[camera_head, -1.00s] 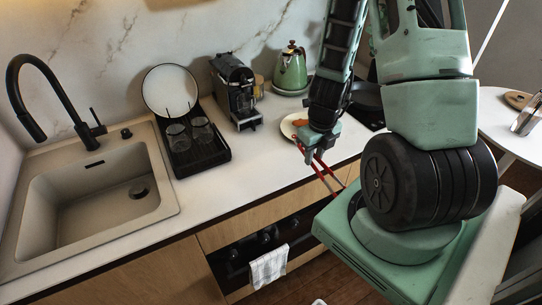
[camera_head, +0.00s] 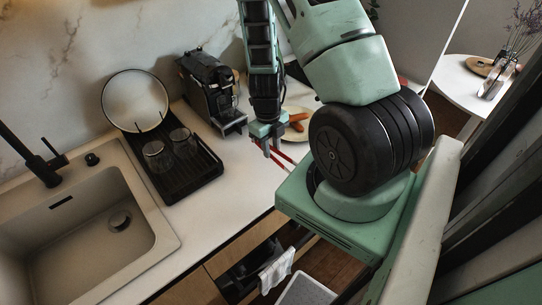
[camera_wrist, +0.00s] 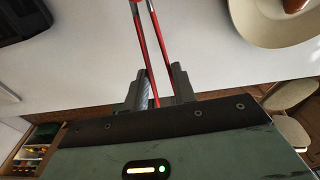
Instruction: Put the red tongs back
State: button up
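The red tongs (camera_head: 283,157) are in my gripper (camera_head: 267,143), above the counter's front edge in the head view. In the wrist view, the two red arms of the tongs (camera_wrist: 156,55) run between the fingers of my gripper (camera_wrist: 158,88) and extend away over the white counter. The fingers are close on either side of the tongs. The far end of the tongs is cut off at the top of the wrist view. In the head view, part of the tongs is hidden behind my body.
A plate (camera_head: 302,134) with brown food lies beside my gripper. A coffee machine (camera_head: 211,90), a black dish rack (camera_head: 181,178) with glasses and the sink (camera_head: 68,244) stand left. A towel (camera_head: 276,270) hangs below the counter. An open compartment (camera_wrist: 32,153) holds colourful items.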

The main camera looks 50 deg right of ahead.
aim_at(272, 165)
jog(key=shift+f+p, duration=0.45)
jog(key=shift+f, duration=1.7)
jog(key=shift+f, duration=0.1)
jog(key=o, duration=0.6)
jog(key=shift+c, duration=0.2)
